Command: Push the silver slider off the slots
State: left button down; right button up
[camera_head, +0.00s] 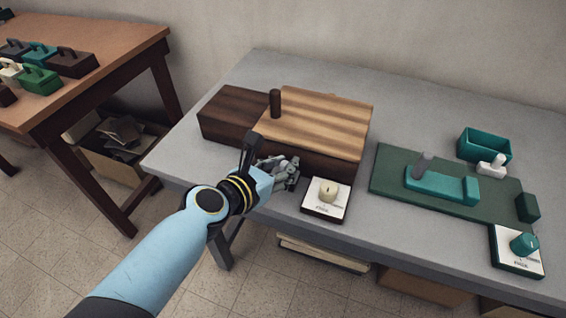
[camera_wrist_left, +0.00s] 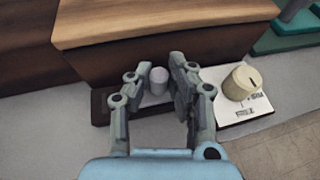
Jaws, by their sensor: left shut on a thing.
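The silver slider (camera_wrist_left: 158,82) shows in the left wrist view as a short grey upright post at the front of the wooden box (camera_head: 225,117). A dark strip lies below it along the box's foot, and the slots cannot be made out. My left gripper (camera_head: 284,172) is at the box's front left side in the head view, with its fingers around the post. In the left wrist view the gripper (camera_wrist_left: 154,72) is shut on the slider, one finger on each side. The head view hides the slider behind the fingers. My right gripper is not in view.
The box has a striped lid (camera_head: 325,115) with a dark peg (camera_head: 275,103). A cream dial (camera_head: 328,190) on a white plate sits close right of my gripper. A green board (camera_head: 400,170) with teal parts lies farther right. The grey table's (camera_head: 190,145) front edge is near.

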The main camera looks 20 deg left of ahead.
pick_arm(q)
jog(key=c, duration=1.6)
grip_release()
jog(key=shift+d, duration=0.1)
jog(key=shift+o, duration=1)
jog(key=shift+d, duration=0.1)
jog(key=shift+o, duration=1)
jog(key=v, duration=1.2)
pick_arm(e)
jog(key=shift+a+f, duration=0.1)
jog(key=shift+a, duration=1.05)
pick_arm(q)
jog(key=shift+s+f, duration=0.1)
